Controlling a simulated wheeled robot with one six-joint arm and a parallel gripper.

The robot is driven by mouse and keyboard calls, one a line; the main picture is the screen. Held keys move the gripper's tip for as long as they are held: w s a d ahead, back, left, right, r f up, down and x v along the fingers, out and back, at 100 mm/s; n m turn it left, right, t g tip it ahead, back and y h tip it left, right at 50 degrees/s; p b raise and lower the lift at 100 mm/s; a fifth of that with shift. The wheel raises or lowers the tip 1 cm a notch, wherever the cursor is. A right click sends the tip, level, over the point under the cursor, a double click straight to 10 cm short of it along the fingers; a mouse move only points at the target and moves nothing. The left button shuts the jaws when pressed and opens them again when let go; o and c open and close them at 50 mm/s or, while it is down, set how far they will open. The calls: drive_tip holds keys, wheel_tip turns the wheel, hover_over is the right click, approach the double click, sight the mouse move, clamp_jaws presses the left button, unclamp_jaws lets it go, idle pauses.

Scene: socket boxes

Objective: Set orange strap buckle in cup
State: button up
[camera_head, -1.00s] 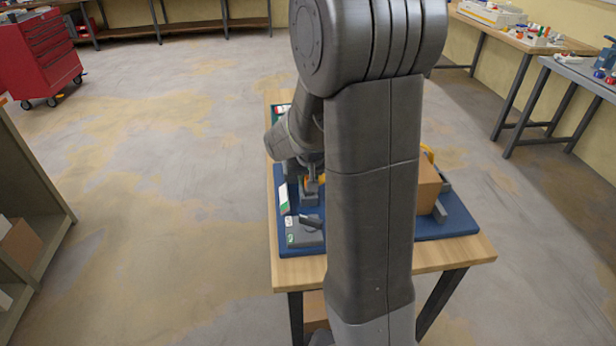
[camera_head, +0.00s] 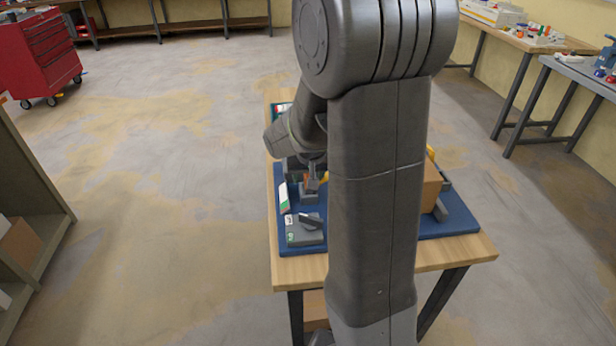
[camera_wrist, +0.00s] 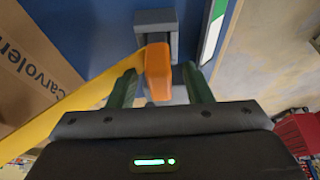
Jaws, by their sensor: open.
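The orange strap buckle (camera_wrist: 158,72) is between the fingers of my gripper (camera_wrist: 160,88) in the wrist view, with gaps on both sides. My gripper is open. A yellow strap (camera_wrist: 85,100) runs from the buckle to the lower left. The grey cup (camera_wrist: 155,22) shows just beyond the buckle on the blue mat. In the head view the buckle (camera_head: 312,184) stands tilted at the grey cup (camera_head: 309,198). I cannot tell how deep it sits in it. My arm hides part of the strap.
A cardboard box (camera_wrist: 40,60) stands left in the wrist view and right of my arm in the head view (camera_head: 431,187). A grey box with a dark handle (camera_head: 304,230) and a white-green card (camera_head: 284,197) lie on the blue mat (camera_head: 455,217).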

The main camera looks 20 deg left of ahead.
drive_tip(key=v, duration=1.2)
drive_tip(key=shift+s+r+p, duration=0.15)
drive_tip(key=shift+r+p, duration=0.2)
drive_tip(key=shift+p, duration=0.05)
drive_tip(key=shift+d, duration=0.1)
drive_tip(key=b+x, duration=0.1)
drive_tip(key=x, duration=1.3)
drive_tip(key=shift+r, duration=0.15)
drive_tip(key=shift+d, duration=0.1)
